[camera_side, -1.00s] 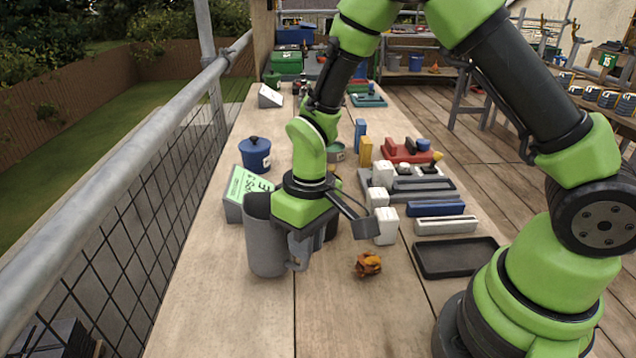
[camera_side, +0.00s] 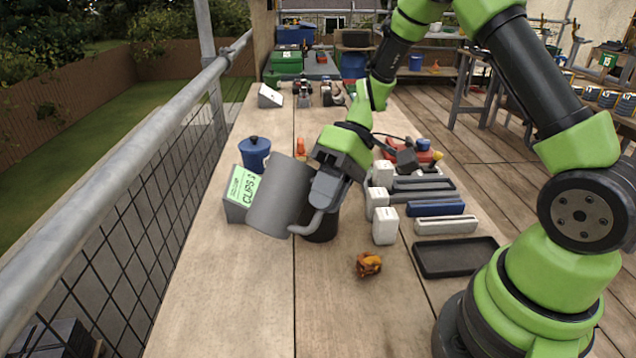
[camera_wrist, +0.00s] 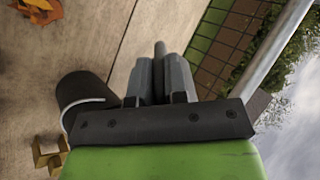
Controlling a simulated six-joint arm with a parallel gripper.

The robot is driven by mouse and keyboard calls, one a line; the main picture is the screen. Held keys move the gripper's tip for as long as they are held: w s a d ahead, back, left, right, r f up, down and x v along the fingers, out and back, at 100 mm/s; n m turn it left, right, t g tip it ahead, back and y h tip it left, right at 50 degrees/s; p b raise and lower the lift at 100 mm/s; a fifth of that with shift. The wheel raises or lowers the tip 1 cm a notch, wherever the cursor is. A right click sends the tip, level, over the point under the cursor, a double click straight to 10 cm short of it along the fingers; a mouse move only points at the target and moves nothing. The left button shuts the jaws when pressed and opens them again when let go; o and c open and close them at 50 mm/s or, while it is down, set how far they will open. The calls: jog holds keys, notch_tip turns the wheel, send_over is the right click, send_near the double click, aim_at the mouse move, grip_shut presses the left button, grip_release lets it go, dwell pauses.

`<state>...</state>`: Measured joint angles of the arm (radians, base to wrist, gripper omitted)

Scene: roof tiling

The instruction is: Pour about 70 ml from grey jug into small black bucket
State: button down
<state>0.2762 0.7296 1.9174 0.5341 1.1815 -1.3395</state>
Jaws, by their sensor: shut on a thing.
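The grey jug (camera_side: 277,196) is off the bench and tilted in the side view, its top leaning right. My gripper (camera_side: 322,200) is shut on the jug's handle, at the jug's right side. The small black bucket (camera_side: 322,228) stands on the bench just behind and right of the jug, partly hidden by the jug and gripper. In the wrist view the bucket (camera_wrist: 80,92) is left of my gripper (camera_wrist: 160,75), with its pale wire handle showing. The jug's inside and any liquid are hidden.
A clips box (camera_side: 240,190) and a blue lidded pot (camera_side: 254,152) stand left of the jug. White blocks (camera_side: 385,226) stand right of the bucket. A crumpled orange-brown thing (camera_side: 368,264) and a black tray (camera_side: 455,257) lie nearer.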

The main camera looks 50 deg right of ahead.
jog(key=shift+d+f+y, duration=0.15)
jog(key=shift+f+y, duration=0.05)
jog(key=shift+y, duration=0.2)
jog(key=shift+d+r+y, duration=0.1)
jog(key=shift+r+y, duration=0.3)
jog(key=shift+y, duration=0.4)
jog(key=shift+d+r+y, duration=0.1)
jog(key=shift+r+y, duration=0.25)
jog(key=shift+y, duration=0.45)
jog(key=shift+w+d+f+y, duration=0.15)
jog(key=shift+f+y, duration=0.3)
jog(key=shift+y, duration=0.45)
jog(key=shift+d+r, duration=0.1)
jog(key=shift+d, duration=0.2)
jog(key=shift+d+y, duration=0.3)
jog(key=shift+d+r, duration=0.1)
jog(key=shift+d, duration=0.1)
jog(key=shift+d+y, duration=0.1)
jog(key=shift+y, duration=0.2)
jog(key=shift+r+g+y, duration=0.15)
jog(key=shift+g+y, duration=0.15)
jog(key=shift+y, duration=0.1)
